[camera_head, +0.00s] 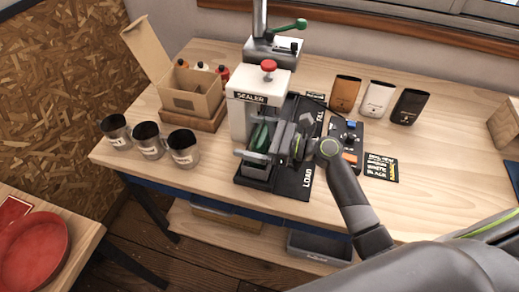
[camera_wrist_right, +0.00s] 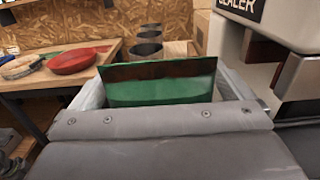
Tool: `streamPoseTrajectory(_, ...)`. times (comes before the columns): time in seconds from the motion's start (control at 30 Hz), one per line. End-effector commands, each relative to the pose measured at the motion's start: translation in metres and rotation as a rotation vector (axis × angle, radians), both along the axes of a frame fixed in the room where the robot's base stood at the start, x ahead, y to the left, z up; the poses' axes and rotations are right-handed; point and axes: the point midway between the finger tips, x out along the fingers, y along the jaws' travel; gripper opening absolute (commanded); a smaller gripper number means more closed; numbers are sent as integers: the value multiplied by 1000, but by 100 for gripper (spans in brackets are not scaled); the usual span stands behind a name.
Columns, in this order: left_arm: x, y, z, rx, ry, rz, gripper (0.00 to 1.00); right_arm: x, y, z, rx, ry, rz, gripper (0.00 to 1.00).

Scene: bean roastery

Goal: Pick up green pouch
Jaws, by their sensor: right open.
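The green pouch (camera_head: 261,135) stands upright in the slot at the front of the sealer (camera_head: 243,118). In the right wrist view the pouch (camera_wrist_right: 160,90) shows a wide green face with a dark brown band at its top; its lower part is hidden. My right gripper (camera_head: 262,144) is open, coming in from the right, with its fingers on either side of the pouch. I cannot tell whether either finger touches it. My left gripper is in neither view.
Three dark cups (camera_head: 149,140) stand left of the sealer, before an open cardboard box (camera_head: 195,92). Orange, white and black pouches (camera_head: 376,98) stand at the back right. A control box (camera_head: 347,139) sits right of the dark mat (camera_head: 300,165). The right front table is mostly clear.

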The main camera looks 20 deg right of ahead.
Motion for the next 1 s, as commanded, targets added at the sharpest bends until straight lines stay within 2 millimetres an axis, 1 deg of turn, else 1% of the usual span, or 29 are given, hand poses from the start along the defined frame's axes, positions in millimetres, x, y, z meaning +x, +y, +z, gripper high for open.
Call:
streamPoseTrajectory(0.13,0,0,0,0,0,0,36,0,0,0,0,0,0,100)
streamPoseTrajectory(0.17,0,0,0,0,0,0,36,0,0,0,0,0,0,97)
streamPoseTrajectory(0.5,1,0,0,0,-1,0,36,0,0,0,0,0,0,53)
streamPoseTrajectory(0.6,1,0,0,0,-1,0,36,0,0,0,1,-1,0,42)
streamPoseTrajectory(0.87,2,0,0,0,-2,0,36,0,0,2,0,-1,0,42)
streamPoseTrajectory(1.0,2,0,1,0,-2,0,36,0,0,12,0,-4,1,42)
